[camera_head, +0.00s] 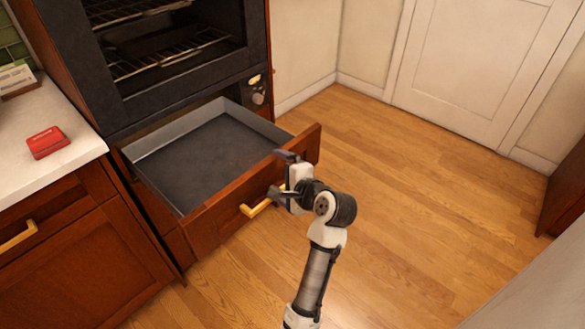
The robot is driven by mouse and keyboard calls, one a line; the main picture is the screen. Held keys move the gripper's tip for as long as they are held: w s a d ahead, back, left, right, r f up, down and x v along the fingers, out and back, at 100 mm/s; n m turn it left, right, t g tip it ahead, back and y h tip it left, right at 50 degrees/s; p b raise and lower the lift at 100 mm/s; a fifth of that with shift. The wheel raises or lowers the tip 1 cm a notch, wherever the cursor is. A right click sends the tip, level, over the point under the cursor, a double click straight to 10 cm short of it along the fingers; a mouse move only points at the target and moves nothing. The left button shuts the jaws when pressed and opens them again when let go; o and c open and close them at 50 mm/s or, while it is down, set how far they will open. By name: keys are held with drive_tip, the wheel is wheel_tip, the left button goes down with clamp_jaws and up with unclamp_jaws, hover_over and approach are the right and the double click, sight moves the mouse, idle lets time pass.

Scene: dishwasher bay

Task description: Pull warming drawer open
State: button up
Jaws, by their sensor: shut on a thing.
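The warming drawer (205,160) under the oven is pulled well out and looks empty. It has a wooden front and a dark floor with grey walls. Its brass handle (256,209) runs along the front. My gripper (281,178) is at the right part of the drawer front, shut on the handle. The right end of the handle and the exact finger contact are hidden by the gripper.
The dark oven (180,65) stands above the drawer, with racks inside. A white counter (45,120) at left carries a small red box (48,142). The wooden floor (420,220) to the right is clear up to the white door (475,60).

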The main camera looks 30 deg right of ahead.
drive_tip(key=shift+s+a+r, duration=0.2)
drive_tip(key=shift+s+r, duration=0.15)
drive_tip(key=shift+s, duration=0.15)
drive_tip(key=shift+s+a+r, duration=0.15)
drive_tip(key=shift+s+r, duration=0.15)
drive_tip(key=shift+s, duration=0.2)
drive_tip(key=shift+c, duration=1.4)
drive_tip(key=shift+s+a+r+p, duration=0.15)
drive_tip(key=shift+s+p, duration=0.25)
drive_tip(key=shift+s, duration=0.3)
drive_tip(key=c, duration=0.7)
drive_tip(key=shift+s+a+f+p, duration=0.15)
drive_tip(key=shift+s+p, duration=0.3)
drive_tip(key=shift+s, duration=1.5)
drive_tip(key=shift+s+f+p, duration=0.15)
drive_tip(key=shift+s+p, duration=0.25)
drive_tip(key=shift+s, duration=1.55)
drive_tip(key=shift+s+a+f+p, duration=0.15)
drive_tip(key=shift+s+p, duration=0.3)
drive_tip(key=shift+s, duration=1.5)
drive_tip(key=shift+d+r+p, duration=0.1)
drive_tip(key=shift+p, duration=0.3)
